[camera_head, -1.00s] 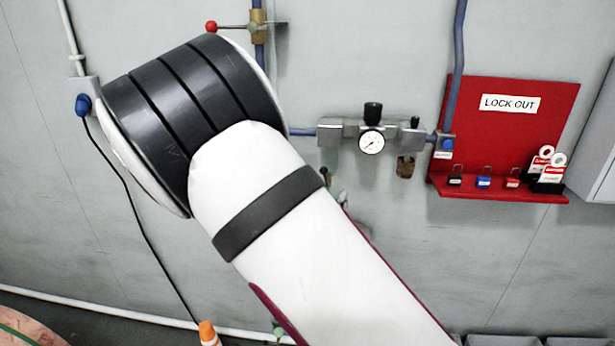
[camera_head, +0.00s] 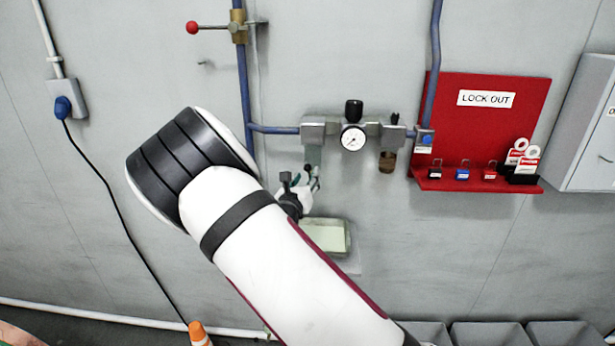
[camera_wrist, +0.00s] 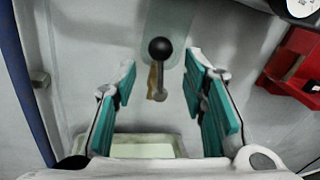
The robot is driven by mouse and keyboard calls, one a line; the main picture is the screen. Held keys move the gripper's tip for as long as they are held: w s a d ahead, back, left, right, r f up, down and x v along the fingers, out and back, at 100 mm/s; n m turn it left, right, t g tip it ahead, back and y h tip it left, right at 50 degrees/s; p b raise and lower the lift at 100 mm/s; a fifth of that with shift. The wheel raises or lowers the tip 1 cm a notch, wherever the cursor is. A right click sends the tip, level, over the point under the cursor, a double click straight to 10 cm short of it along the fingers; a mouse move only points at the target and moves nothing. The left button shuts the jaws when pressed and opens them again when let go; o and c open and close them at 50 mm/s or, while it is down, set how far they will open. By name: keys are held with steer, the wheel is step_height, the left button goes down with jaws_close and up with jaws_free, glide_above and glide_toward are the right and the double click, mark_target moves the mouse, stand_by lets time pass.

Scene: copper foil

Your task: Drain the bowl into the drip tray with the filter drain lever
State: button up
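The filter bowl (camera_wrist: 170,20) hangs at the top middle of the wrist view, pale and translucent. The drain lever (camera_wrist: 160,80) is a short metal stem with a black ball knob (camera_wrist: 160,47), in front of the bowl. My gripper (camera_wrist: 160,68) is open, with a teal-padded finger on each side of the lever and gaps to both.
A red-handled valve (camera_head: 238,27) sits on the blue pipe above. The red lockout board (camera_head: 490,120) is to the right.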

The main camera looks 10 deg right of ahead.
steer(key=shift+x, duration=1)
